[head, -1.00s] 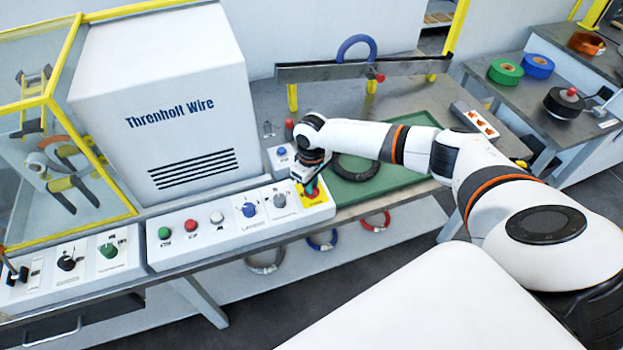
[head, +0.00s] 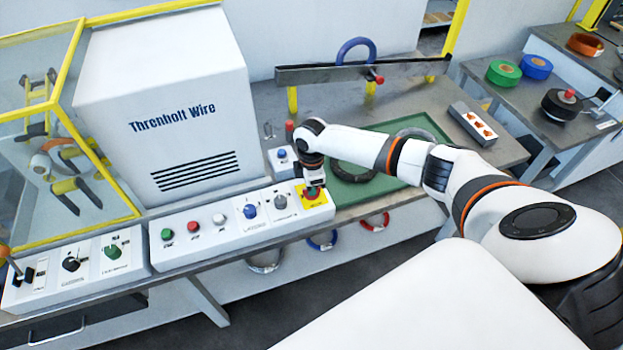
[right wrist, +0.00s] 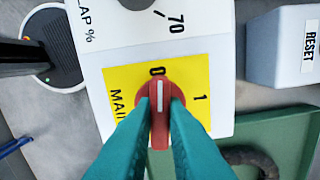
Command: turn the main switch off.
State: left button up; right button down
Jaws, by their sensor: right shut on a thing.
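The main switch is a red knob (right wrist: 159,92) on a yellow plate (right wrist: 122,78) marked "MAIN", "0" and "1". In the right wrist view its white line points to the "0". In the head view the yellow plate (head: 324,200) is at the right end of the white control panel (head: 215,239). My right gripper (right wrist: 160,106) is shut on the red knob, with a teal finger on each side. In the head view the right gripper (head: 312,187) comes down onto it from above. My left gripper is not in view.
A grey knob (head: 281,202) and a blue knob (head: 250,211) sit left of the yellow plate. A box with a blue button (head: 282,154), marked "RESET" in the wrist view (right wrist: 285,45), stands behind. A green tray (head: 433,126) with a dark coil is to the right.

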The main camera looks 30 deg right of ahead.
jog(key=shift+n, duration=0.6)
jog(key=shift+r, duration=0.1)
jog(key=c, duration=1.5)
grip_release()
jog(key=shift+o, duration=0.2)
notch_tip(320, 180, up, 12)
jog(key=b, duration=0.2)
